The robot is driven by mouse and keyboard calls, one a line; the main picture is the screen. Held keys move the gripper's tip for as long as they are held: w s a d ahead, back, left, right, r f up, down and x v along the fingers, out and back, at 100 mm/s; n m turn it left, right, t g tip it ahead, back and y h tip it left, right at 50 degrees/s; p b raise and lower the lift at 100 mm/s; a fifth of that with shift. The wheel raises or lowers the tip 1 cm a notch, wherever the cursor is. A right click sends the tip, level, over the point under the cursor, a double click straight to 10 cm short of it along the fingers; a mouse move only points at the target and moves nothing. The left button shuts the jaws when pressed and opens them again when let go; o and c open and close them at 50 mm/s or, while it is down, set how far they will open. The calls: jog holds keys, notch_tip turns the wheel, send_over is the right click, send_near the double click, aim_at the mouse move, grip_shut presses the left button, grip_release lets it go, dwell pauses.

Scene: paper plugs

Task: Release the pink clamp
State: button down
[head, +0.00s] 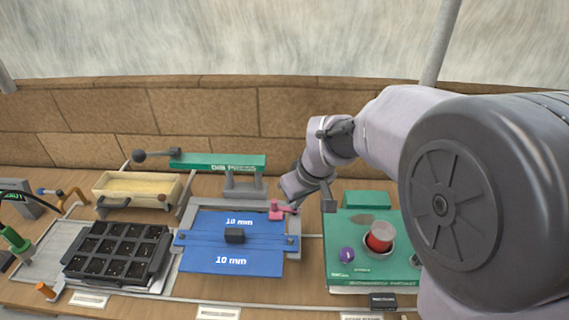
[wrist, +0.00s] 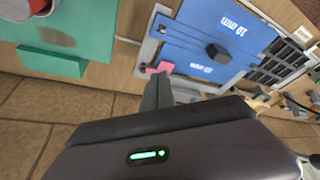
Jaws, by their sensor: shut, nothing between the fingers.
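The pink clamp (head: 277,210) sits at the upper right corner of the blue plate (head: 225,262), which is marked 10 mm. In the wrist view the pink clamp (wrist: 160,68) shows just beyond my finger, at the grey frame's corner. My gripper (wrist: 158,95) is shut and empty, close to the clamp; whether it touches the clamp I cannot tell. In the head view my wrist hides most of the fingers. A black block (head: 234,236) stands on the middle of the blue plate.
A green board (head: 345,275) with a red-topped cup (head: 380,236) and a purple knob (head: 347,254) lies to the right. A black cell tray (head: 117,251) stands left. Behind are a green press lever (head: 218,162) and a cream-filled wooden box (head: 137,188).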

jog(key=b, duration=0.4)
send_near(278, 214)
jog(key=f, duration=0.1)
jog(key=s+f, duration=0.1)
jog(key=f, duration=0.2)
jog(key=shift+s+d+f, duration=0.3)
jog(key=shift+d+f, duration=0.05)
jog(key=shift+d, duration=0.05)
jog(key=w+a, duration=0.2)
jog(key=w, duration=0.1)
jog(key=shift+w+r, duration=0.15)
jog(key=shift+w, duration=0.15)
